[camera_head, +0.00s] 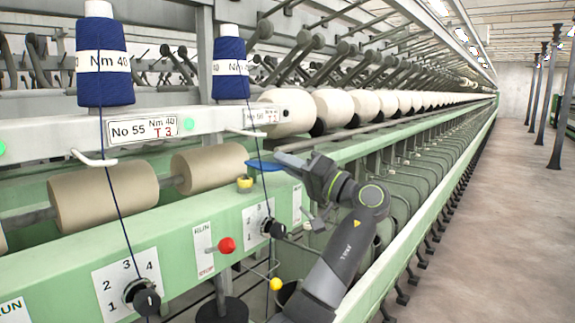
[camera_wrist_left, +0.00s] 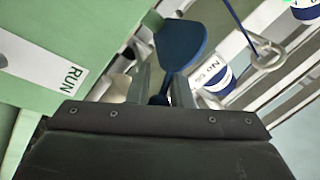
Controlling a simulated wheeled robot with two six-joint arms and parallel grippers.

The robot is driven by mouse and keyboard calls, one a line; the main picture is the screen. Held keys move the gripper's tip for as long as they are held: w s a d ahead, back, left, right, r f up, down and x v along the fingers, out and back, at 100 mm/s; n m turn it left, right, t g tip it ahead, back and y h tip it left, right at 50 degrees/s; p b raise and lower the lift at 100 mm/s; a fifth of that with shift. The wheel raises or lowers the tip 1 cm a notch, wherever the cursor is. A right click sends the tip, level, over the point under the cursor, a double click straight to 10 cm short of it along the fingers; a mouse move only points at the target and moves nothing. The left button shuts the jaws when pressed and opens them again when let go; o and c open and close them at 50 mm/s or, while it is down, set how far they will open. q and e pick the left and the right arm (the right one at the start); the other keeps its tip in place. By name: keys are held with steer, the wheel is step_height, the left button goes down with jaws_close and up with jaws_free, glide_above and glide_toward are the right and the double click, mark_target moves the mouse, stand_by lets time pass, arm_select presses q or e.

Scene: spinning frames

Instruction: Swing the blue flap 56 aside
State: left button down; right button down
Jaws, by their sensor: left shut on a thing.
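The blue flap (camera_head: 262,165) is a flat, rounded paddle above the green rail at the second station, beside a yellow ring. In the left wrist view the blue flap (camera_wrist_left: 183,42) widens away from my fingers, and its narrow stem runs down between them. My left gripper (camera_head: 283,160) reaches in from the right and is shut on the flap's narrow end; its grey fingers (camera_wrist_left: 160,88) stand on both sides of the stem. The finger tips are small in the head view. My right gripper is not in view.
Blue yarn cones (camera_head: 104,66) stand on the white rail, and a blue thread (camera_head: 258,125) runs down close to the flap. A red knob (camera_head: 226,245), a black dial (camera_head: 273,229) and a yellow knob (camera_head: 276,284) stick out below. The aisle (camera_head: 490,230) at right is clear.

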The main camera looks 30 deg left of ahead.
arm_select(q)
steer(key=shift+r, duration=0.15)
steer(key=c, duration=1.8)
jaws_free()
steer(key=o, duration=0.4)
steer(key=shift+w+f, duration=0.2)
steer(key=shift+d, duration=0.1)
steer(key=b+v, duration=0.5)
steer(key=v, duration=1.2)
steer(key=shift+d+f, duration=0.1)
steer(key=shift+d, duration=0.05)
steer(key=shift+c, duration=0.4)
